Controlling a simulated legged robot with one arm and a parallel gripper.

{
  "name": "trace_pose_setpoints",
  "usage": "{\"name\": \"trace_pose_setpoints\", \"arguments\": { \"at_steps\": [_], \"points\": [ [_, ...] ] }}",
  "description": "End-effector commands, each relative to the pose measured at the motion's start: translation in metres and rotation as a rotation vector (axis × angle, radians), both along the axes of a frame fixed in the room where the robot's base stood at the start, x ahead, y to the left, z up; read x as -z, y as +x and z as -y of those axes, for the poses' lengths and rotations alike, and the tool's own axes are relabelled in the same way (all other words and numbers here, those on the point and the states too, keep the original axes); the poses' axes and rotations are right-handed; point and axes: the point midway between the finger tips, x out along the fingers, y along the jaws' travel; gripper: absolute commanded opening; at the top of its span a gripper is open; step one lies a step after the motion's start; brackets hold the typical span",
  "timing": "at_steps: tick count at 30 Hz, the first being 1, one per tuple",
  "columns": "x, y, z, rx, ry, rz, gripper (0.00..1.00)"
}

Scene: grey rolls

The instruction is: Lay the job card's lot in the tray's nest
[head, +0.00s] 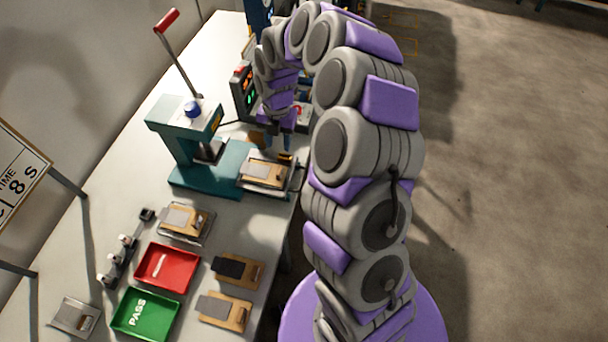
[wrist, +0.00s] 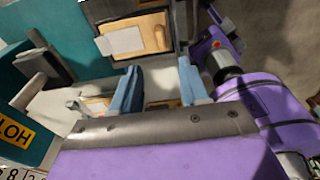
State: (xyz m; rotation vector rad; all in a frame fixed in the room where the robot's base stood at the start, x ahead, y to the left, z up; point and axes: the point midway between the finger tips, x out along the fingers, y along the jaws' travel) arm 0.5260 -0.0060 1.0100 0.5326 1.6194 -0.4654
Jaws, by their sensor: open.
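My gripper (head: 278,146) is open beside the teal press, with its blue fingers pointing down; in the wrist view (wrist: 160,68) nothing is clearly held between them. A tan wooden board with a pale grey plate (wrist: 122,41) lies in a metal-edged tray (head: 243,183) just beyond the fingertips. Two similar boards lie at the front of the table, one with a dark plate (head: 231,267) and one with a grey plate (head: 216,307). Another board with a grey plate (head: 178,217) sits in a clear-edged tray. I cannot make out which item is the job card.
The teal press (head: 185,123) with its red-handled lever stands left of my gripper. A red tray (head: 147,268), a green PASS tray (head: 124,322), a small grey holder (head: 73,316) and a row of small bottles (head: 126,241) stand nearer. The table's right edge runs beside my arm.

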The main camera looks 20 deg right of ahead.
Motion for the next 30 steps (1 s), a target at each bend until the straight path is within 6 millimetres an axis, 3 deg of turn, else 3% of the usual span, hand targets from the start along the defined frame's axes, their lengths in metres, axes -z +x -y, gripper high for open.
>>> {"name": "trace_pose_setpoints", "arguments": {
  "at_steps": [4,8,12,18,24,30],
  "points": [
    [-0.012,-0.009,-0.006,0.061,0.002,-0.006,0.44],
    [-0.045,-0.032,-0.018,0.239,-0.003,-0.015,0.44],
    [-0.085,-0.072,-0.028,0.517,-0.024,-0.039,0.44],
    [-0.126,-0.140,-0.032,0.948,-0.091,-0.081,0.44],
    [-0.151,-0.211,-0.025,1.421,-0.171,-0.100,0.44],
    [-0.161,-0.284,-0.015,1.928,-0.260,-0.110,0.44]
  ]
}}
